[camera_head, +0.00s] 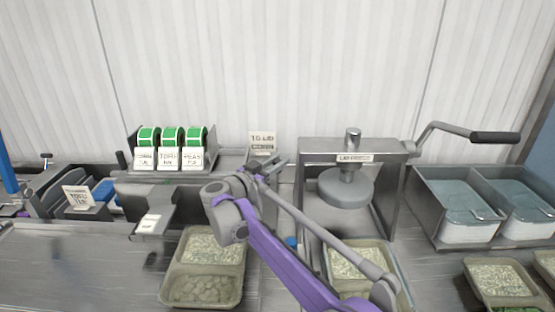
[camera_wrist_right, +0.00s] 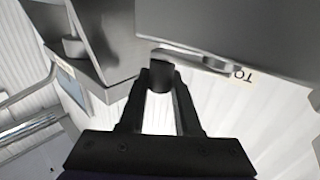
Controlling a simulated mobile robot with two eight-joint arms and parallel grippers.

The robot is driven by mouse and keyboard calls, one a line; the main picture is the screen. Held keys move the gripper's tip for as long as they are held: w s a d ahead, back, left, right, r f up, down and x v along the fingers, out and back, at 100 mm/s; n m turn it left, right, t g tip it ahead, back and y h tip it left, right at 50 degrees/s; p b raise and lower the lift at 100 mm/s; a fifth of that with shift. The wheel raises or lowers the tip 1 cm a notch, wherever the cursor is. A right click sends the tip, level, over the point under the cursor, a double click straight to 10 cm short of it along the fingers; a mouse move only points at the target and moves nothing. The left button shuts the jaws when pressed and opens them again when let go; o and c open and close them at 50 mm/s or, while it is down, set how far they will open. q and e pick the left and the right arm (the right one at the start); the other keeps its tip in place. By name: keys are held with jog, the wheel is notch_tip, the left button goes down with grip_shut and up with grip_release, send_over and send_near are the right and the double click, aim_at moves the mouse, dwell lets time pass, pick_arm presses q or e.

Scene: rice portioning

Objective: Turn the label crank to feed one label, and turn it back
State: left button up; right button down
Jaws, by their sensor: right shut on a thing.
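The label dispenser (camera_head: 165,178) stands at the back left, with three green-and-white label rolls (camera_head: 171,136) on top. A white label (camera_head: 148,223) lies on the small ledge at its front. My right gripper (camera_head: 268,170) is at the right end of the dispenser, partly hidden by its own arm. In the right wrist view, my right gripper (camera_wrist_right: 160,92) is shut on the black knob (camera_wrist_right: 160,74) of the label crank. The grey crank arm (camera_wrist_right: 186,59) runs from the knob beside the dispenser body. My left gripper is not in view.
A lid press (camera_head: 350,150) with a long black-handled lever (camera_head: 494,137) stands right of the dispenser. Filled trays (camera_head: 207,255) sit in front, with one (camera_head: 352,262) under my right arm. Steel bins (camera_head: 440,200) stand at the right. A white sign (camera_head: 262,139) stands behind my gripper.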

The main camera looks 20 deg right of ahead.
jog(key=g, duration=0.1)
jog(key=m+g+h, duration=0.1)
jog(key=m+p, duration=0.1)
jog(key=shift+s+a+r+g+h, duration=0.2)
jog(key=shift+s+a+g+h, duration=0.1)
jog(key=shift+g, duration=0.1)
jog(key=m+g+p, duration=0.1)
jog(key=m+g+h+p, duration=0.1)
jog(key=g, duration=0.1)
jog(key=a+m+g, duration=0.1)
jog(key=shift+s+r+p, duration=0.1)
jog(key=shift+s+p, duration=0.3)
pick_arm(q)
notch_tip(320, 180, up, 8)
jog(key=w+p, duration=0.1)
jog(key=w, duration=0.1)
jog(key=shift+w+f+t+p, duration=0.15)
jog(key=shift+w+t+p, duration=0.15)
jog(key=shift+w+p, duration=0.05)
pick_arm(e)
jog(key=shift+s+a+f+m+g+h, duration=0.1)
jog(key=shift+s+m+g+h, duration=0.1)
jog(key=shift+m+g, duration=0.45)
jog(key=shift+s+a+f+m+g+h, duration=0.1)
jog(key=shift+m+g+h, duration=0.15)
jog(key=shift+g, duration=0.7)
jog(key=c, duration=0.6)
grip_release()
jog(key=shift+a, duration=0.15)
